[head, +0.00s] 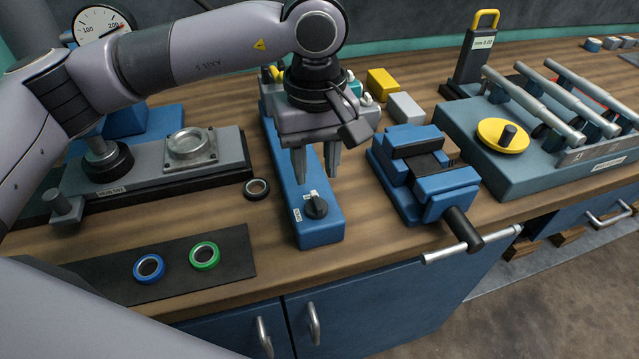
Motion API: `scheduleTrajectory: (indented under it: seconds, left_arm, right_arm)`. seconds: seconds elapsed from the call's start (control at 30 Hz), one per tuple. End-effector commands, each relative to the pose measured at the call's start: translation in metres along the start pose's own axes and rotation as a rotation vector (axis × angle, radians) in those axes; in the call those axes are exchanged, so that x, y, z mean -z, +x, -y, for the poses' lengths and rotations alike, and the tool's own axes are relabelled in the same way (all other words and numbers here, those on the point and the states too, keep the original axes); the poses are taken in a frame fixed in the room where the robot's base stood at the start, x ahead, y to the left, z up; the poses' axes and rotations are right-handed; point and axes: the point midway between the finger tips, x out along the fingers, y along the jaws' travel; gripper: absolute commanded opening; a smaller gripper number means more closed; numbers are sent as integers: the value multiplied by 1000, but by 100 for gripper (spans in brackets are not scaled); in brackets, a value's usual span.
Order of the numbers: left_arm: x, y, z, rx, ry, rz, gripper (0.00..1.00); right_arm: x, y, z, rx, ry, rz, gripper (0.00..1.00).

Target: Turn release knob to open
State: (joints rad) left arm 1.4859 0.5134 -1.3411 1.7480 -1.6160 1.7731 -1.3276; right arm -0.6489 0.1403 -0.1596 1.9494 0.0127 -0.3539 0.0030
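The release knob (317,208) is a small black knob on the near end of a long blue block (322,236). Two small white labels sit by it, one above and one to the left; their text is too small to read. I cannot tell which label the knob points to. My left gripper (317,174) points down over the blue block, just behind the knob in the picture. Its two grey fingers are apart with nothing visible between them, and they look clear of the knob. My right gripper is not in the picture.
A blue vise (432,180) stands close on the right, its handle over the bench edge. A grey fixture (205,165) and a loose dark ring (256,188) are on the left. A black mat (120,275) holds a blue and a green ring. Bare wood lies in front.

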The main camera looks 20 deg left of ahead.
Motion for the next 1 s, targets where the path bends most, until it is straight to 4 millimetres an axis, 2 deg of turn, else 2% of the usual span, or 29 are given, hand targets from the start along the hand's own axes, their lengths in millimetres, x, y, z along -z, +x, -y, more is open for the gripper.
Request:
scheduleTrajectory:
  seconds: [0.3, 0.47, 0.7, 0.73, 0.83, 1.0]
  left_arm:
    - [-2, 47, 0, 0, -1, 6, 36]
    - [-2, 58, 0, -2, -1, 5, 36]
    - [-2, 60, 0, -3, -1, 5, 36]
    - [-2, 60, 0, -3, -1, 5, 33]
    - [-2, 60, 0, -3, -1, 5, 0]
    - [-2, 60, 0, -3, -2, 5, 0]
  right_arm:
    - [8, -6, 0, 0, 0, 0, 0]
    - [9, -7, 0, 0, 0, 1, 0]
    - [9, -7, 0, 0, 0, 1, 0]
    - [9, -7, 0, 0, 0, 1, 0]
    - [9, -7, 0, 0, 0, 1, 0]
    - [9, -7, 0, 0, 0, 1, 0]
